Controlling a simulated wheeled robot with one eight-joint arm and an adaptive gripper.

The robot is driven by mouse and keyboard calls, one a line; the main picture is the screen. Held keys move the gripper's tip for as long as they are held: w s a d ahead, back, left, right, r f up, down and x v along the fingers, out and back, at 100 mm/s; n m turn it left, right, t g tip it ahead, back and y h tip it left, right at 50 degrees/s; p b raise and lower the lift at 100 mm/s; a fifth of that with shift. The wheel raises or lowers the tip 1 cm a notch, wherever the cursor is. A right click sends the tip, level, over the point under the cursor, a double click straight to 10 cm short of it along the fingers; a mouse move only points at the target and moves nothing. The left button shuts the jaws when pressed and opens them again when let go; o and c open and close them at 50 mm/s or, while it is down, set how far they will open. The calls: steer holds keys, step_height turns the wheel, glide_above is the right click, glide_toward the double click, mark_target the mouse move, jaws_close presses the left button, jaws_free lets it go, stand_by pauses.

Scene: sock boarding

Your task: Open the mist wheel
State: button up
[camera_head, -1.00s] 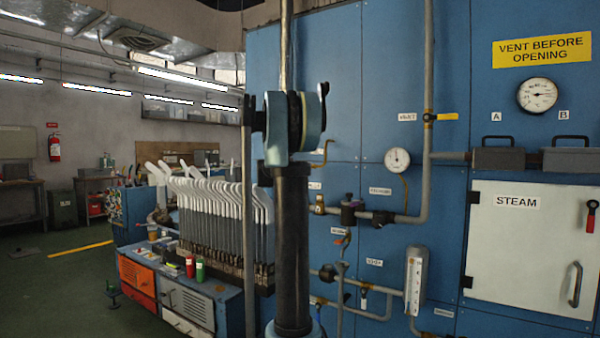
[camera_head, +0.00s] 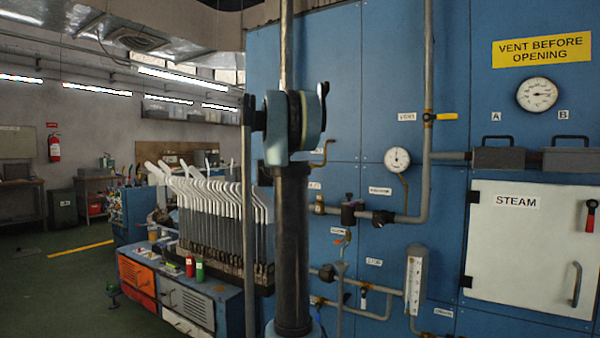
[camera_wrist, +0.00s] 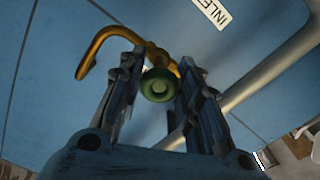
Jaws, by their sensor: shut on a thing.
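In the wrist view a small round green wheel (camera_wrist: 158,85) sits between the two fingers of my gripper (camera_wrist: 157,80). The fingers are shut on it, one on each side. A brass bent pipe (camera_wrist: 115,36) runs just beyond the wheel. I cannot read a label on the wheel itself, so its name is not confirmed. In the head view my arm stands in front of the blue machine, and my gripper and the green wheel cannot be made out there.
An INLET label (camera_wrist: 211,12) and a thick grey pipe (camera_wrist: 270,75) are near the wheel. In the head view, pipes, a small gauge (camera_head: 397,160) and valves line the blue panel. A white STEAM door (camera_head: 528,250) is at right. A rack of white sock forms (camera_head: 215,205) stands left.

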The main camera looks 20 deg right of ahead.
steer(key=n, duration=0.4)
steer(key=shift+w+r, duration=0.1)
steer(key=shift+n, duration=1.8)
steer(key=o, duration=1.1)
steer(key=shift+a, duration=0.1)
steer(key=v, duration=1.1)
steer(key=shift+s+a, duration=0.3)
